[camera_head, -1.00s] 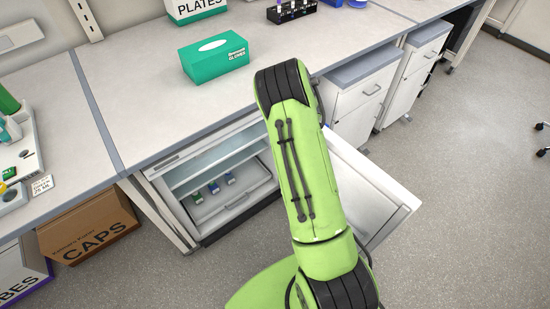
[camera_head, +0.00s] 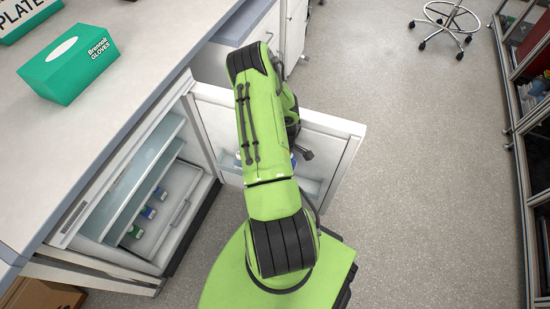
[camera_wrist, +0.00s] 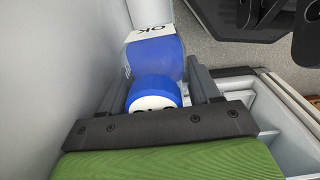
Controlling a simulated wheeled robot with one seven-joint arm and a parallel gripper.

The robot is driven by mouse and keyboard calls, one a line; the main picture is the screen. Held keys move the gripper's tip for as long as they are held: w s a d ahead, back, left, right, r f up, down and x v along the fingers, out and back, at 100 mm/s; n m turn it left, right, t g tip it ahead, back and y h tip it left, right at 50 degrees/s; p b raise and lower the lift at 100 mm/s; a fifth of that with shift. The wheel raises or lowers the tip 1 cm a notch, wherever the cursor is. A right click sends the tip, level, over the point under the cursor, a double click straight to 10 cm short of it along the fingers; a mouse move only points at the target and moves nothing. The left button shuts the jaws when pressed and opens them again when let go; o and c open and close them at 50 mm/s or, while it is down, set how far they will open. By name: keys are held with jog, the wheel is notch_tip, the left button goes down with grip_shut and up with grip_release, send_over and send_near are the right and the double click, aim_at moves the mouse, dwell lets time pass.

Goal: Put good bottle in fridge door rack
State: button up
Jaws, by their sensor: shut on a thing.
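In the wrist view my gripper (camera_wrist: 158,88) is shut on a blue bottle (camera_wrist: 155,58) with a white label reading "OK" and a blue-and-white cap. The bottle lies between the two dark fingers, beside a pale flat panel. In the head view my arm hides most of the gripper, and only a small blue patch shows by it. The fridge (camera_head: 185,215) stands open under the bench. Its door (camera_head: 218,128) is swung out, with a translucent door rack (camera_head: 312,187) low on its inner side, partly behind my arm. The arm's end is over this door.
Several small bottles (camera_head: 149,212) stand inside the fridge below a glass shelf (camera_head: 140,180). A green glove box (camera_head: 70,65) sits on the bench (camera_head: 130,90). The floor (camera_head: 420,180) right of the door is clear. A wheeled stool (camera_head: 447,22) and a glass-fronted cabinet (camera_head: 525,150) stand farther right.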

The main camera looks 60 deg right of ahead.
jog(key=shift+s+f, duration=0.15)
jog(key=shift+f, duration=0.1)
jog(key=shift+w+d+f, duration=0.25)
jog(key=shift+d+f, duration=0.1)
jog(key=shift+d, duration=0.15)
jog(key=shift+f+b, duration=1.5)
jog(key=shift+f, duration=0.25)
jog(key=shift+d, duration=0.1)
jog(key=shift+d+f+b, duration=0.15)
jog(key=shift+d+b, duration=0.45)
jog(key=shift+d, duration=0.5)
